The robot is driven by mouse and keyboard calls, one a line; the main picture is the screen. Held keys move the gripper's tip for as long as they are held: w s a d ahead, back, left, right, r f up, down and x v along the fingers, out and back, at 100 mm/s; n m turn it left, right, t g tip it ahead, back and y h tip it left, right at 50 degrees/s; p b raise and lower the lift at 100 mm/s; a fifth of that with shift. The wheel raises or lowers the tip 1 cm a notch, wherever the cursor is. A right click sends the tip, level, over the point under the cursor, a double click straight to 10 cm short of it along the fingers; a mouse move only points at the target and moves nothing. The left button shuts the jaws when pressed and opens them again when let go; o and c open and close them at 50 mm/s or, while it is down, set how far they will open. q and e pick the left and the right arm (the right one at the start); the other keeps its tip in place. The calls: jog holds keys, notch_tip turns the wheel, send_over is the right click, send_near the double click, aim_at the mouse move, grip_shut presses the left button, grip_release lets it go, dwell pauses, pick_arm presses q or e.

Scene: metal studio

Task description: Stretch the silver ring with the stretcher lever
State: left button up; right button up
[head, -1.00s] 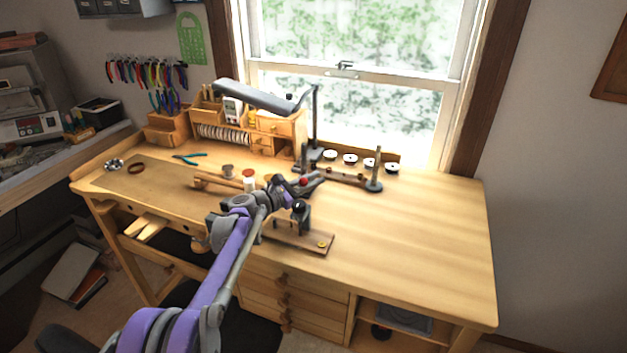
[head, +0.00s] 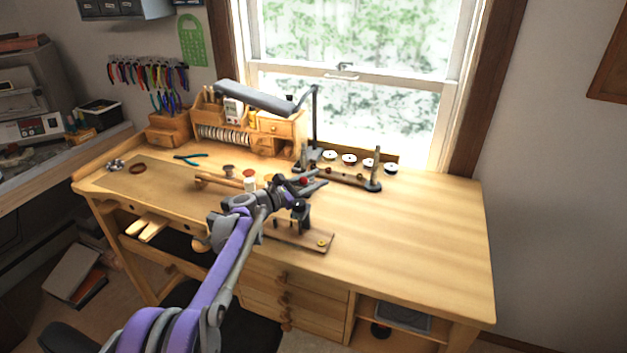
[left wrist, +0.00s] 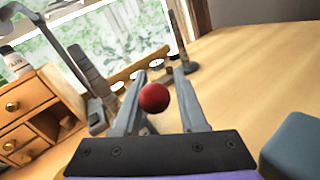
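My left gripper (head: 318,183) is over the bench, its fingers pointing right and away from me. In the left wrist view its two fingers (left wrist: 163,72) stand apart. A red ball (left wrist: 154,97) shows between them, nearer the left finger; I cannot tell whether it touches. The red ball also shows at the gripper in the head view (head: 303,181). What carries the ball is hidden, so I cannot tell for sure that it is the stretcher lever's knob. A wooden board (head: 290,235) with a dark upright part (head: 299,217) stands below the gripper. I cannot make out the silver ring. My right gripper is out of view.
A long low rack (head: 345,176) with two upright posts lies behind the gripper, with several spools by the window. The bench top (head: 420,230) is clear at the right.

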pick_arm(q)
jog(key=shift+w+a, duration=0.15)
jog(key=shift+w, duration=0.1)
notch_tip(320, 180, up, 10)
jog(key=shift+p, duration=0.3)
jog(key=shift+f, duration=0.1)
